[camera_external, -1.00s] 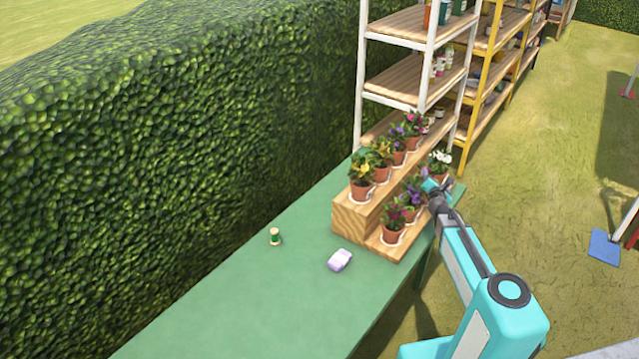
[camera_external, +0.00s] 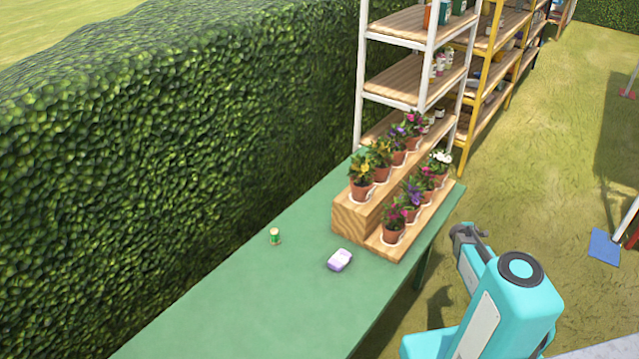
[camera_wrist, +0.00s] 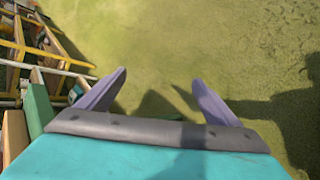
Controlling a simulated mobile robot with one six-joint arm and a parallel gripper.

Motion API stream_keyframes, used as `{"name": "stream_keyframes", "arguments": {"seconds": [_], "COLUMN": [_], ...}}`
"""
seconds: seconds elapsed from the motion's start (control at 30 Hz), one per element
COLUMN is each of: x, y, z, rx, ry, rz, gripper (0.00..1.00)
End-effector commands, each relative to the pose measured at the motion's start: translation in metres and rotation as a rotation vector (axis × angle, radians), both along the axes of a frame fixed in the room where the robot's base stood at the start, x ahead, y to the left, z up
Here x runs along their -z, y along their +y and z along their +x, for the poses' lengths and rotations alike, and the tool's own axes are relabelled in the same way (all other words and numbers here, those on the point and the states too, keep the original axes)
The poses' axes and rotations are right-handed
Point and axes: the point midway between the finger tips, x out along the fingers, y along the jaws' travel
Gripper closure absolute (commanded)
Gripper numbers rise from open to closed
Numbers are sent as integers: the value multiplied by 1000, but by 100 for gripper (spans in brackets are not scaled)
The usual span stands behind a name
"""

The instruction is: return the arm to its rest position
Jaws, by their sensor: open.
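My gripper (camera_wrist: 155,92) shows in the wrist view with its two purple-grey fingers spread apart and nothing between them. It points down over the grass. In the external view my arm is folded back to the right of the green table (camera_external: 255,310), clear of its edge, and the fingers are hidden there. Several potted flowers (camera_external: 392,232) stand in two rows on the stepped wooden stand (camera_external: 352,221) at the table's far end, apart from my arm.
A white shelf (camera_external: 405,82) and a yellow shelf (camera_external: 487,75) stand behind. A hedge (camera_external: 170,150) runs along the left. Open grass (camera_external: 560,120) lies to the right.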

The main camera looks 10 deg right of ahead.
Motion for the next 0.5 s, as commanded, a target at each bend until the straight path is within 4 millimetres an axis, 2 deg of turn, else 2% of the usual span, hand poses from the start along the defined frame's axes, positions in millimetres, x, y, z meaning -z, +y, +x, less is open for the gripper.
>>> {"name": "stream_keyframes", "arguments": {"seconds": [0.03, 0.27, 0.37, 0.5], "x": [12, 63, 91, 133], "y": [8, 47, 71, 109], "z": [-7, -44, -67, -108], "rx": [21, 147, 227, 363], "ry": [1, 9, 20, 47], "rz": [23, 145, 213, 313], "gripper": [14, 14, 14, 14]}}
